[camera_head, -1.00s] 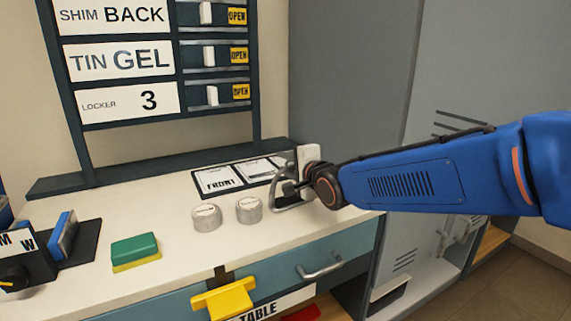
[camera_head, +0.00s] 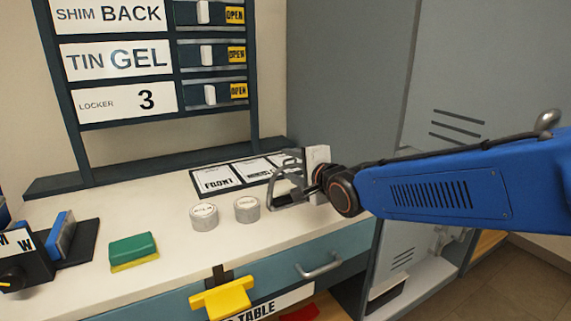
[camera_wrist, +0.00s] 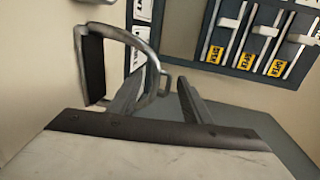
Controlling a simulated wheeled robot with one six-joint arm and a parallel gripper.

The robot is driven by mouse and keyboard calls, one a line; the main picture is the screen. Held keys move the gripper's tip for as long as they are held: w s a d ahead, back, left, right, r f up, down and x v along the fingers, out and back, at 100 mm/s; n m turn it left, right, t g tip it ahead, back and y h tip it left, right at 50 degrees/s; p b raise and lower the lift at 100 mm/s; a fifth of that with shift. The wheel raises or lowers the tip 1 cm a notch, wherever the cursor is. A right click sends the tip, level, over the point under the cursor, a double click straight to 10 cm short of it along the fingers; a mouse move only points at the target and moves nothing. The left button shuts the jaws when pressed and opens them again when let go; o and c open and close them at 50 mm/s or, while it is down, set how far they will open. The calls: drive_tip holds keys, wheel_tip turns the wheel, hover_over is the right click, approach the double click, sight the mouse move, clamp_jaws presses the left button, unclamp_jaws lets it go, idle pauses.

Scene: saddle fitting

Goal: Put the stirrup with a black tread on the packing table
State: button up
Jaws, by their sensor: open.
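The stirrup (camera_head: 272,190) is a grey metal loop at the right end of the white-topped packing table (camera_head: 165,225), near the FRONT card. In the wrist view the stirrup (camera_wrist: 125,35) shows its black tread at the left, and its curved bow reaches over to my fingers. It seems to stand on its tread, though the head view partly hides this. My gripper (camera_head: 298,181) is beside the stirrup. In the wrist view my gripper (camera_wrist: 160,95) has its two fingers apart, with the end of the bow near the gap. I cannot tell if they touch.
Two round tins (camera_head: 204,217) (camera_head: 247,209) stand left of the stirrup. A green-and-yellow sponge (camera_head: 133,251) lies further left. A flat card strip (camera_head: 215,180) lies behind the tins. The label board (camera_head: 120,100) rises at the back, and grey lockers (camera_head: 345,75) stand at right.

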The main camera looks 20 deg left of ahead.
drive_tip(key=v, duration=0.7)
drive_tip(key=shift+d+f, duration=0.1)
drive_tip(key=shift+d, duration=0.1)
drive_tip(key=s+d+f+n+h, duration=0.15)
drive_tip(key=d+f+h, duration=0.25)
drive_tip(key=d, duration=1.1)
drive_tip(key=d+f+n+h, duration=0.2)
drive_tip(key=d+f+h, duration=0.15)
drive_tip(key=d, duration=1.05)
drive_tip(key=s+d+f+n+g+h, duration=0.2)
drive_tip(key=s+d+f, duration=0.3)
drive_tip(key=s+d, duration=0.4)
drive_tip(key=s+d+f+n+g+h, duration=0.2)
drive_tip(key=s+d+f, duration=0.3)
drive_tip(key=s+d, duration=0.5)
drive_tip(key=shift+s+d+f+n+g, duration=0.15)
drive_tip(key=shift+s+f+n+g, duration=0.2)
drive_tip(key=shift+s+g, duration=0.6)
